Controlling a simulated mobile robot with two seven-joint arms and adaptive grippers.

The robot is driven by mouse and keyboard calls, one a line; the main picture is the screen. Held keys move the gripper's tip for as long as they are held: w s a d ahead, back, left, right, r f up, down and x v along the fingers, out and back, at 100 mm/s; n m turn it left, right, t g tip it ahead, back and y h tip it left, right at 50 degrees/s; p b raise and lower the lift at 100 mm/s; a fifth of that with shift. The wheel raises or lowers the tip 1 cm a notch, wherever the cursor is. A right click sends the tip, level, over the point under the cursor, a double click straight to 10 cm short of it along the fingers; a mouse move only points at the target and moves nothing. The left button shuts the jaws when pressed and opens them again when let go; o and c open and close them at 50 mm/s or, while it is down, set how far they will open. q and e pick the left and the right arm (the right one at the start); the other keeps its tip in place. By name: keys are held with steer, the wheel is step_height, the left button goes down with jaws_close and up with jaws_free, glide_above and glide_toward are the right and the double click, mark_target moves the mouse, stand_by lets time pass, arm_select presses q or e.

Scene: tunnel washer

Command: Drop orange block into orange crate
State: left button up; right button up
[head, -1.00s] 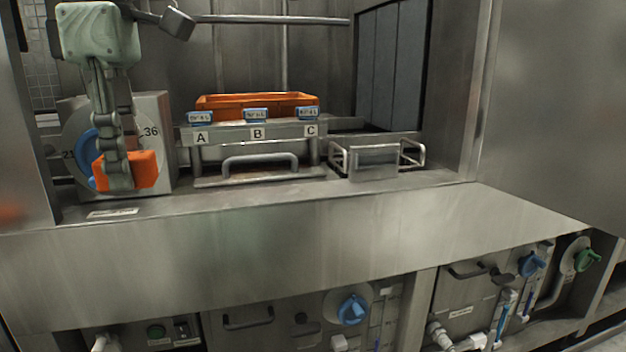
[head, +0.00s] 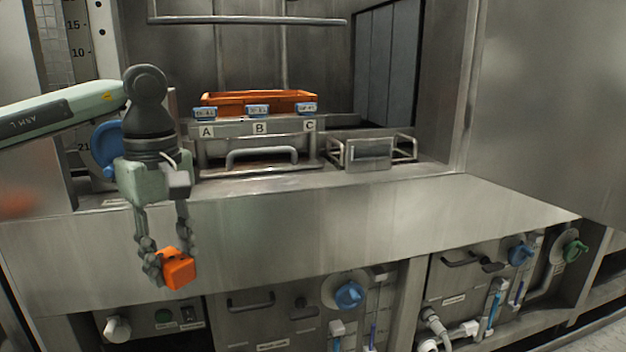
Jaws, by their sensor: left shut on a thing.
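The orange block (head: 179,270) is between the fingers of my left gripper (head: 168,262), which points down and is shut on it. Block and gripper are in front of the metal panel below the ledge, to the left and clear of the orange crate. The orange crate (head: 225,102) stands on a raised shelf at the back, above the labels A, B and C. Its inside is mostly hidden by its front wall. My right gripper is not in the head view.
Small blue tags (head: 257,111) sit along the shelf front. A bar handle (head: 262,154) and a wire holder (head: 370,153) stand on the ledge. A blue dial (head: 106,149) is behind my arm. A horizontal rail (head: 250,20) runs above the crate.

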arm_select(q)
step_height(320, 180, down, 16)
steer(key=s+d+m, duration=0.1)
steer(key=s+m, duration=0.1)
steer(key=m, duration=0.9)
steer(key=shift+d, duration=0.4)
steer(key=shift+d, duration=0.1)
